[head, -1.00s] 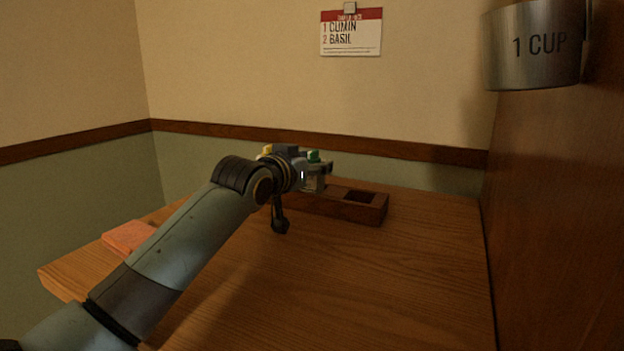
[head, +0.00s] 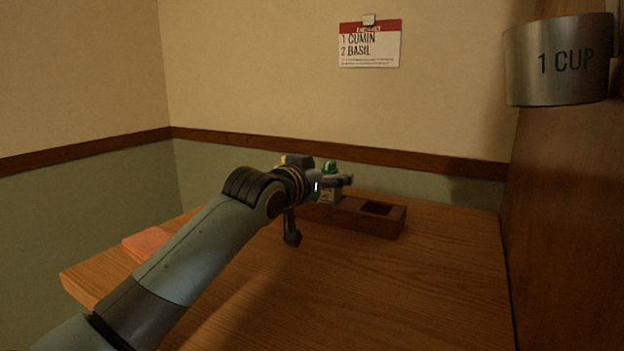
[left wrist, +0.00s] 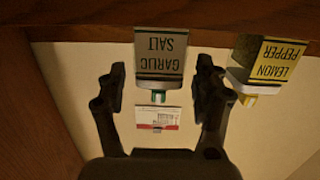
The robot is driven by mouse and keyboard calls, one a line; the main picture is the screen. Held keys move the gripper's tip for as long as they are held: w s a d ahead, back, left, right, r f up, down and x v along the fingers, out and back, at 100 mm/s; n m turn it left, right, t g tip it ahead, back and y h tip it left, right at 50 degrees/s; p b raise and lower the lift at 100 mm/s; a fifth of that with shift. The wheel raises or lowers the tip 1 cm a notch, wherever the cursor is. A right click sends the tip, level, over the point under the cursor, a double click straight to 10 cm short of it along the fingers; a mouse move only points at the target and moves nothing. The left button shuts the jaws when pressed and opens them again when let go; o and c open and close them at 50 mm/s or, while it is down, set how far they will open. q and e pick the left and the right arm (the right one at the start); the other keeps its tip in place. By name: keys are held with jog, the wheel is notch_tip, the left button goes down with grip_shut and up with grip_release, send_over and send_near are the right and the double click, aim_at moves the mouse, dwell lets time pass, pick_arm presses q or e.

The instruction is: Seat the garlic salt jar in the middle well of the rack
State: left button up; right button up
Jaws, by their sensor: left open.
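My left gripper (left wrist: 158,95) is open, with one finger on each side of the jar and visible gaps to both. In the head view my arm hides part of the jar and the rack's left part. My right gripper is not in view.
A lemon pepper jar (left wrist: 264,62) stands beside the garlic salt jar. The rack's right well (head: 377,208) is empty. An orange block (head: 147,244) lies at the counter's left edge. A "1 CUP" measure (head: 560,62) hangs at upper right. The counter's front is clear.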

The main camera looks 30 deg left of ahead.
pick_arm(q)
jog(key=s+r, duration=0.1)
jog(key=s, duration=0.9)
jog(key=shift+s+d+r+p, duration=0.2)
jog(key=shift+s+r+p, duration=0.05)
jog(key=shift+r+p, duration=0.15)
